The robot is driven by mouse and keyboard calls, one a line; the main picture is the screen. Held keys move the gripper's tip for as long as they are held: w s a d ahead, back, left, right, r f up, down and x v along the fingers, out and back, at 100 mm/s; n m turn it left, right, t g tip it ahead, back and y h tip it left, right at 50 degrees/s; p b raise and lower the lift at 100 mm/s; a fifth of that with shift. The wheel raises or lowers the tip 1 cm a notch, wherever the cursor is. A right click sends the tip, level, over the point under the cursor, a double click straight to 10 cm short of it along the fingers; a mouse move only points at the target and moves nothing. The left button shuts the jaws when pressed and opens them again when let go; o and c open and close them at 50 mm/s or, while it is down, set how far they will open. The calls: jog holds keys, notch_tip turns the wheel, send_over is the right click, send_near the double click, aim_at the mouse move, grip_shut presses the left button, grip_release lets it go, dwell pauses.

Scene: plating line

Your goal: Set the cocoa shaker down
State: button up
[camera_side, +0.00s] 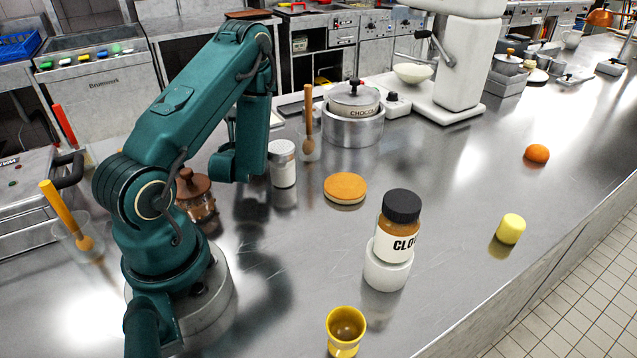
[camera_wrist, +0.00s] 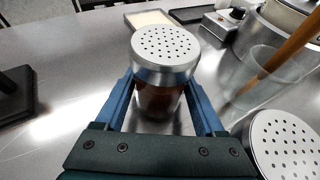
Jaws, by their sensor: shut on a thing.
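The cocoa shaker (camera_wrist: 158,100), with brown contents and a perforated silver lid, stands between the two blue fingers of my gripper (camera_wrist: 162,108) in the wrist view. The fingers are shut on its sides. The shaker looks about upright; I cannot tell whether its base touches the steel counter (camera_wrist: 70,65). In the side view my arm hides the cocoa shaker and the fingers. A second shaker (camera_side: 282,163), pale with a silver lid, stands on the counter just right of my wrist. Its perforated lid shows at the lower right in the wrist view (camera_wrist: 284,142).
A glass with a wooden spoon (camera_wrist: 258,78) and a large pot (camera_wrist: 262,38) stand to the right in the wrist view. A shallow tray (camera_wrist: 132,20) lies behind the shaker. A dark stand (camera_wrist: 16,98) is at left, with clear counter between. An orange-topped disc (camera_side: 345,188) lies farther right.

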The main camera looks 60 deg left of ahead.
jog(key=shift+f, duration=0.4)
jog(key=o, duration=1.5)
jog(key=shift+r, duration=0.15)
